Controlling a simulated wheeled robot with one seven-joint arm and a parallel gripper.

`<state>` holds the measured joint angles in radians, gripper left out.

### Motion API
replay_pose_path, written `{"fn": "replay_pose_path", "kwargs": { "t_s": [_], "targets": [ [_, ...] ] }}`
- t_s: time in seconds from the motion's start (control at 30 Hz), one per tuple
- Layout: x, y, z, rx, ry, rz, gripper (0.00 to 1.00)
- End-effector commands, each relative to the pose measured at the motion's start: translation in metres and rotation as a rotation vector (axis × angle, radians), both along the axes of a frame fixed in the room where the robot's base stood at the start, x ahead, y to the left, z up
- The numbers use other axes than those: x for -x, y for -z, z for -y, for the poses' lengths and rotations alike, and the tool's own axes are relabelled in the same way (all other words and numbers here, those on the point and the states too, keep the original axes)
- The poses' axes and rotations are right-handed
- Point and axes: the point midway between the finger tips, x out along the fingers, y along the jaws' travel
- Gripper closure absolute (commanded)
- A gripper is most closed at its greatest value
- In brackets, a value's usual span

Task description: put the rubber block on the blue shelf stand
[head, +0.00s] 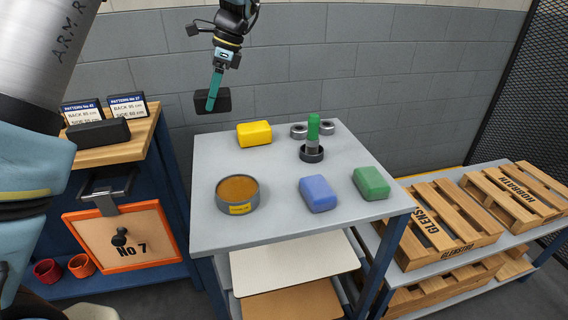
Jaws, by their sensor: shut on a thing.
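My gripper (214,92), with teal fingers, is shut on a black block (225,100), which looks like the rubber block. It holds the block up in front of the grey wall, near the back left corner of a grey-topped stand with blue legs and shelves (215,160). The block appears clear of the top. Another black block (98,132) lies on the wooden top of a blue unit (130,148) at left. I cannot tell for sure which of the two the task calls the blue shelf stand.
The grey top bears a yellow block (254,134), blue block (318,194), green block (371,183), round tin (238,194), and metal rings with a green-handled tool (313,127). Label cards (127,106) stand on the wooden top. Pallets (440,225) lie right.

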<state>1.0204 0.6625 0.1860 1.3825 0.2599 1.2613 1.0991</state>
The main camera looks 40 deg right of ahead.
Motion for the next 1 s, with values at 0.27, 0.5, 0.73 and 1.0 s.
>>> {"fn": "replay_pose_path", "kwargs": {
  "t_s": [0.27, 0.5, 0.73, 1.0],
  "targets": [
    [0.011, 0.033, -0.008, -0.007, -0.022, 0.000, 1.00],
    [0.010, 0.062, -0.007, -0.003, -0.022, 0.002, 1.00],
    [0.011, 0.086, -0.008, -0.006, -0.021, 0.001, 1.00],
    [0.010, 0.100, -0.007, -0.002, -0.021, 0.002, 1.00]
  ]
}}
